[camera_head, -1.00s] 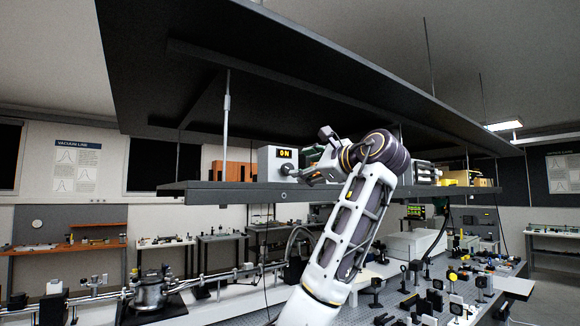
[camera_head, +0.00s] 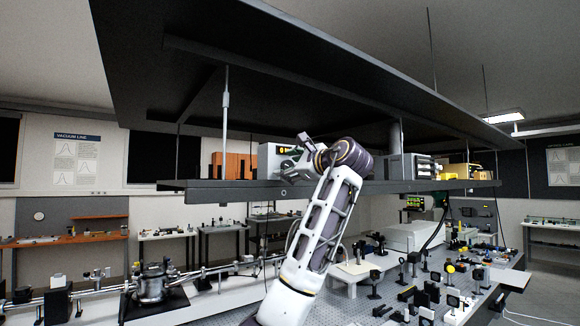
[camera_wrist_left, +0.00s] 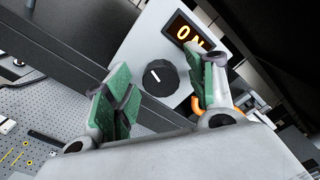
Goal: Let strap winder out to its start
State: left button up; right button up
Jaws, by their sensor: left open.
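A pale box (camera_head: 267,158) stands on the hanging shelf, with a lit amber display that seems to read "ON". In the left wrist view the box face (camera_wrist_left: 140,45) carries the display (camera_wrist_left: 188,32) and a round black knob (camera_wrist_left: 160,77) with a white pointer line. I cannot tell for sure that this knob is the strap winder. My left gripper (camera_head: 290,165) is in front of the box and hides part of it. In the left wrist view its green-padded fingers (camera_wrist_left: 163,95) are open, one on each side of the knob in the picture, with no contact visible. My right gripper is not in view.
The shelf edge (camera_head: 230,192) runs below the box, and a dark panel (camera_head: 300,70) hangs overhead. An orange block (camera_head: 232,166) stands left of the box, a grey instrument (camera_head: 410,166) right. Below is an optics table (camera_head: 400,285) crowded with mounts.

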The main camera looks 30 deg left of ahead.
pick_arm(q)
jog(key=shift+c, duration=0.4)
jog(key=c, duration=1)
jog(key=shift+o, duration=0.2)
jog(key=shift+n, duration=0.5)
jog(key=shift+n, duration=0.3)
jog(key=shift+w+f+n+b, duration=0.1)
jog(key=shift+f+n+b, duration=0.15)
jog(key=shift+n, duration=3.15)
jog(key=shift+w+f+n+b, duration=0.1)
jog(key=shift+n+b, duration=0.3)
jog(key=shift+n, duration=3)
jog(key=shift+f+n+b, duration=0.2)
jog(key=shift+n+b, duration=0.1)
jog(key=shift+n, duration=3.1)
